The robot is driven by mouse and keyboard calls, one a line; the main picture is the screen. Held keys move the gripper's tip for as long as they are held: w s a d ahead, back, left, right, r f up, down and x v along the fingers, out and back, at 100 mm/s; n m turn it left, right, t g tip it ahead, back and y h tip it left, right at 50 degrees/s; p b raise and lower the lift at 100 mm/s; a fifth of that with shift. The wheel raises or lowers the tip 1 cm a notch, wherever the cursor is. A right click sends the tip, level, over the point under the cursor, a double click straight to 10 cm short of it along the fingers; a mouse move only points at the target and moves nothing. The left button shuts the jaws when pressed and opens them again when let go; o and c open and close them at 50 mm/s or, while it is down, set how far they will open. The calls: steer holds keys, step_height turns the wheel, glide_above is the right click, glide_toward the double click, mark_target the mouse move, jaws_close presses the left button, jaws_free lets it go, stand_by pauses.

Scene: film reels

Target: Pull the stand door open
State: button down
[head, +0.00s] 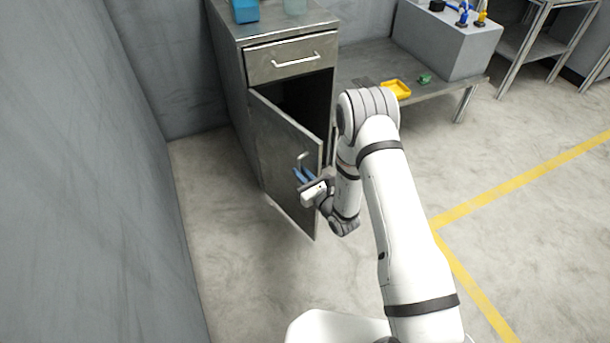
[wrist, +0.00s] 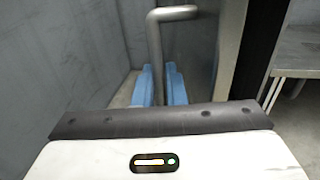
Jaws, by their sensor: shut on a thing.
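The stand (head: 240,70) is a grey metal cabinet against the back wall, with a drawer (head: 290,57) on top that is shut. Its door (head: 283,150) below stands partly open, swung out from the left side, and the dark inside shows behind it. The door has a bent metal handle (head: 301,158), also seen in the wrist view (wrist: 155,50). My gripper (head: 302,175) is at the handle, its blue fingers (wrist: 158,88) on both sides of the handle's upright bar and shut on it. The lower part of the handle is hidden by my gripper.
A blue box (head: 245,11) stands on the stand. To the right is a low table (head: 440,88) with a yellow tray (head: 397,89), a small green thing (head: 425,78) and a grey block (head: 445,40). A grey wall (head: 80,170) is on the left. The floor before the door is clear.

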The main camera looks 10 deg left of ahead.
steer(key=shift+r, duration=0.1)
steer(key=c, duration=1.5)
jaws_free()
steer(key=shift+d, duration=0.1)
steer(key=p+v, duration=0.1)
steer(key=v, duration=0.6)
steer(key=shift+s+d, duration=0.2)
steer(key=shift+s, duration=0.05)
